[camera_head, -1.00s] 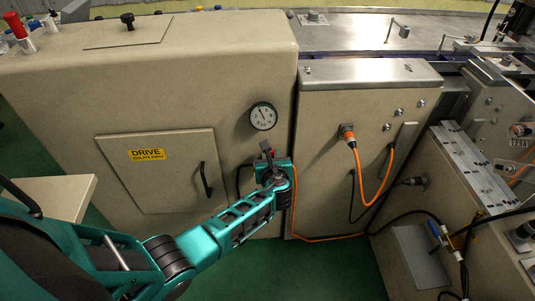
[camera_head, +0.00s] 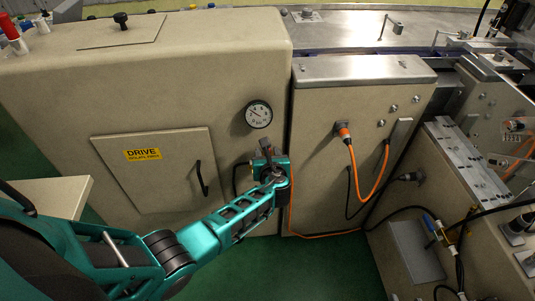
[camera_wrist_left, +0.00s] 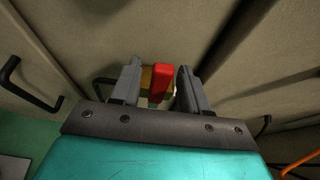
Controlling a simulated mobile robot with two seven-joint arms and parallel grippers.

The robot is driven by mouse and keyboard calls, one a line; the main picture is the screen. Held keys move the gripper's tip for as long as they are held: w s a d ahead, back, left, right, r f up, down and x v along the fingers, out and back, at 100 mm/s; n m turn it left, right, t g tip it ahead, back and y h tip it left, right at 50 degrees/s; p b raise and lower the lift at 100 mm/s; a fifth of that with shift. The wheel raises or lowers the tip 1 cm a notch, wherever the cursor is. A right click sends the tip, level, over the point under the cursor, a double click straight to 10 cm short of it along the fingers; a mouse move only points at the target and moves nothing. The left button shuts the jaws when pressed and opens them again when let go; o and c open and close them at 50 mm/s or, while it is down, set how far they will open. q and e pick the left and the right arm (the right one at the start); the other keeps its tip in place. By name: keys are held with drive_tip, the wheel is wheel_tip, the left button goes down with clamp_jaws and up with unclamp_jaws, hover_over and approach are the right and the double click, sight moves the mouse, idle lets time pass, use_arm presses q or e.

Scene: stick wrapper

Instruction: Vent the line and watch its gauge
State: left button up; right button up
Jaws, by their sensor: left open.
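The round white gauge (camera_head: 258,114) sits on the front of the beige cabinet. Its black needle points up and left, but the figures are too small to read. A red valve handle (camera_wrist_left: 160,83) on a brass body (camera_wrist_left: 147,80) shows in the left wrist view. My left gripper (camera_wrist_left: 158,84) is open, with its two grey fingers on either side of the red handle. I see a gap at least on the right side. In the head view my left gripper (camera_head: 266,152) is just below the gauge and hides the valve. My right gripper is not in view.
A cabinet door with a yellow DRIVE label (camera_head: 143,154) and a black handle (camera_head: 201,178) is left of my gripper. An orange cable (camera_head: 368,194) loops from a plug on the right cabinet. Green floor (camera_head: 300,270) is clear below.

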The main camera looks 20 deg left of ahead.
use_arm(q)
drive_tip(key=shift+s, duration=0.1)
drive_tip(key=p+v, duration=0.3)
drive_tip(key=v, duration=0.9)
drive_tip(key=shift+s+d+r, duration=0.2)
drive_tip(key=shift+r, duration=0.05)
drive_tip(key=shift+s, duration=0.1)
